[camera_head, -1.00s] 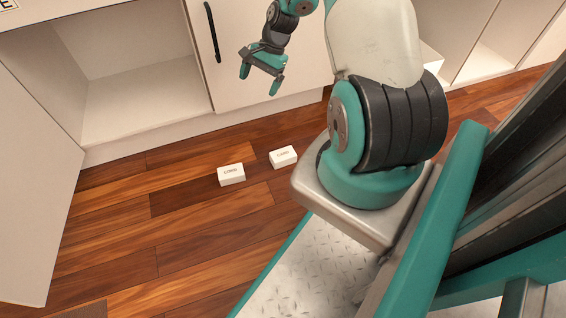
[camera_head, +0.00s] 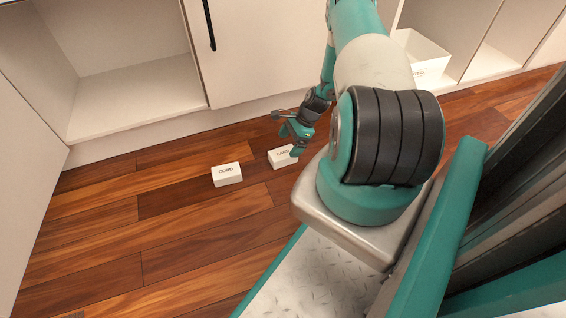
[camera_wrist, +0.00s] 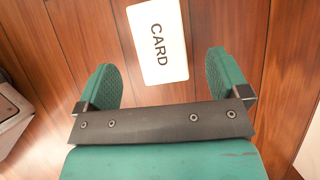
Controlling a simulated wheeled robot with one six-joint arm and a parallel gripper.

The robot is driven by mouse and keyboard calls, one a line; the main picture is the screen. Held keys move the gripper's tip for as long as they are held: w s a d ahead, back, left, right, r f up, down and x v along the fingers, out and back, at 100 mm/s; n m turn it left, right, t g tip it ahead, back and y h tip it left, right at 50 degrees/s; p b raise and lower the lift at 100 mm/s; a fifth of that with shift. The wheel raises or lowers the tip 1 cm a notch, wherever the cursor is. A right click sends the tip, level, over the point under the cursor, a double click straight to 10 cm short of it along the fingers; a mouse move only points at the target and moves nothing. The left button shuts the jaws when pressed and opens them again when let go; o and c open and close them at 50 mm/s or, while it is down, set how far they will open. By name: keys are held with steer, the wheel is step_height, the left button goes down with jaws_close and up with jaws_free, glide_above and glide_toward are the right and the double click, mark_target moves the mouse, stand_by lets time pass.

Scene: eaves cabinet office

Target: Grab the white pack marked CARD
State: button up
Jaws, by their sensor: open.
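The white pack marked CARD (camera_head: 281,157) lies flat on the wooden floor, the right one of two similar packs. In the wrist view the CARD pack (camera_wrist: 160,42) lies ahead of and between my two green fingers, its lettering running lengthwise. My gripper (camera_head: 291,141) is just above this pack in the head view and hides part of its right side. The fingers of my gripper (camera_wrist: 162,68) are wide apart, with a gap on both sides of the pack; nothing is held. How high they are above the floor is hard to tell.
A second white pack (camera_head: 227,174), which seems to read CORD, lies close to the left. Behind are a closed cabinet door (camera_head: 255,50) and an open cabinet bay (camera_head: 125,105). A white bin (camera_head: 425,60) stands at the back right. The floor in front is clear.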

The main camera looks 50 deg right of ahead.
mark_target(285, 152)
steer(key=b+x, duration=0.2)
steer(key=x, duration=0.1)
steer(key=b+x, duration=0.3)
steer(key=shift+s+d+f, duration=0.1)
steer(key=shift+d+f, duration=0.05)
steer(key=shift+f, duration=0.2)
steer(key=shift+r, duration=0.15)
steer(key=c, duration=1.1)
